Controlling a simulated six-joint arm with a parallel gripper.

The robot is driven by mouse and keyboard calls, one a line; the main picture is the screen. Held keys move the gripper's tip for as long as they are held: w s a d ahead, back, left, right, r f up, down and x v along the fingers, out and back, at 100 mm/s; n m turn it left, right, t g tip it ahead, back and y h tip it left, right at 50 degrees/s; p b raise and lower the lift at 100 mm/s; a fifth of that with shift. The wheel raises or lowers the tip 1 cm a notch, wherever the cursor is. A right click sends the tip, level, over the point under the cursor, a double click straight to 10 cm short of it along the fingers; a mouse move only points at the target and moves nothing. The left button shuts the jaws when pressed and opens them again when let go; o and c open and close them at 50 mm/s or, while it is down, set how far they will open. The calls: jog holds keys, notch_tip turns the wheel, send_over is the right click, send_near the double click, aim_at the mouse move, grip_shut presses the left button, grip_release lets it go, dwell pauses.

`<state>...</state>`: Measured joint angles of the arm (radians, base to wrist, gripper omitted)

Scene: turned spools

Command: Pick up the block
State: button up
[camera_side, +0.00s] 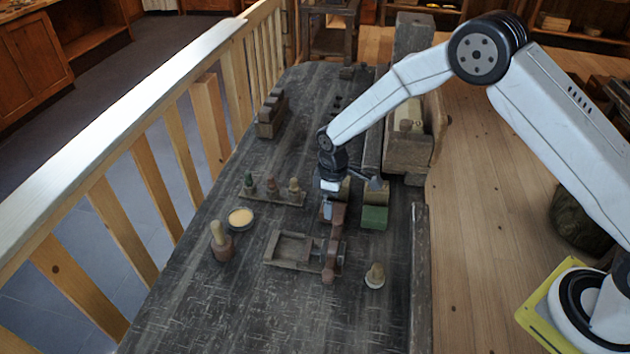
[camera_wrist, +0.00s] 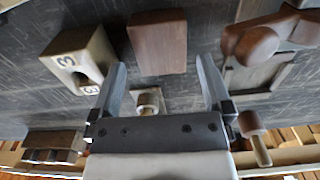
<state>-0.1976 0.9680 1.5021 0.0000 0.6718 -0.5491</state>
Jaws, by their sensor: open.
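A plain reddish-brown block (camera_wrist: 158,42) lies just beyond my open, empty gripper (camera_wrist: 162,68) in the wrist view, roughly in line with the gap between the fingers. In the side view a reddish-brown block (camera_side: 339,213) shows close beside my gripper (camera_side: 328,210), which is low over the bench; I cannot tell whether they touch. A pale block (camera_wrist: 78,58) marked 3, with a hole, lies left of the fingers in the wrist view. A green block (camera_side: 374,217) stands right of my gripper in the side view. The task does not say which block.
A wooden tray (camera_side: 275,248) with a turned reddish piece (camera_side: 330,262) at its right end is in front of the gripper. A small turned peg (camera_side: 375,276), a peg rack (camera_side: 268,195), a round dish (camera_side: 240,218) and a mallet (camera_side: 221,242) stand nearby. The front bench is clear.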

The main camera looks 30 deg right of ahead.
jog(key=shift+f, duration=1.55)
jog(key=c, duration=1.1)
jog(key=shift+c, duration=0.2)
jog(key=shift+r, duration=0.2)
